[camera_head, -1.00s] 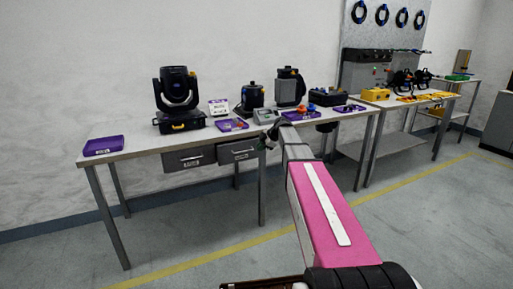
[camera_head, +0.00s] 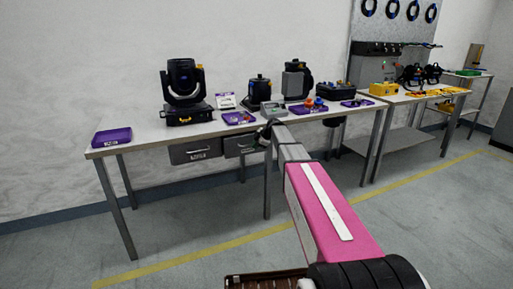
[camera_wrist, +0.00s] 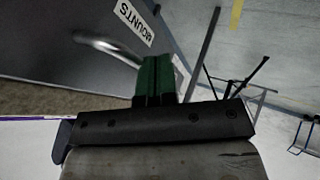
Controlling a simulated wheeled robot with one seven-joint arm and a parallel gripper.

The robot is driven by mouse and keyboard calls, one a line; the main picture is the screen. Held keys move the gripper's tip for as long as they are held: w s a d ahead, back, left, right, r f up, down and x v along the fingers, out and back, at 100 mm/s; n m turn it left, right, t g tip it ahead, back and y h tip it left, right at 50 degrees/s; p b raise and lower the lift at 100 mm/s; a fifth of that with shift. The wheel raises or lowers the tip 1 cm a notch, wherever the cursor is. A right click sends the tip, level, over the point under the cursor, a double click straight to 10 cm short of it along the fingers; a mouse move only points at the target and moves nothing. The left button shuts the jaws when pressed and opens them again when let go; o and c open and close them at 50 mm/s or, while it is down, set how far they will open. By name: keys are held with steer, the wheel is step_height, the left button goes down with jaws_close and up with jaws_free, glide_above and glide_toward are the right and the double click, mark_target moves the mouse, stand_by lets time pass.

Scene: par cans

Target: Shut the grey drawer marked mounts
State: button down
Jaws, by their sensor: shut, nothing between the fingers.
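The grey drawer marked mounts (camera_head: 239,146) hangs under the long workbench, right of another grey drawer. Its front looks about level with that drawer's front; a small gap cannot be ruled out. In the wrist view its grey front (camera_wrist: 60,50) fills the upper left, with the white MOUNTS label (camera_wrist: 136,22) and a bar handle (camera_wrist: 105,46). My gripper (camera_head: 266,134) is at the right end of this drawer front. Its green fingers (camera_wrist: 154,62) are shut and empty, close to the front beside the handle; contact cannot be told.
The left grey drawer (camera_head: 195,150) is beside it. The bench top (camera_head: 150,136) above carries a purple tray (camera_head: 112,136), a moving-head light (camera_head: 183,85) and other gear. A bench leg (camera_head: 267,185) stands just below my gripper. The floor in front is clear.

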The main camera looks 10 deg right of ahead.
steer(key=shift+w+a, duration=0.25)
steer(key=shift+w, duration=0.55)
steer(key=shift+w+a, duration=0.2)
steer(key=shift+w, duration=0.6)
steer(key=shift+w+a, duration=0.25)
steer(key=shift+w, duration=0.55)
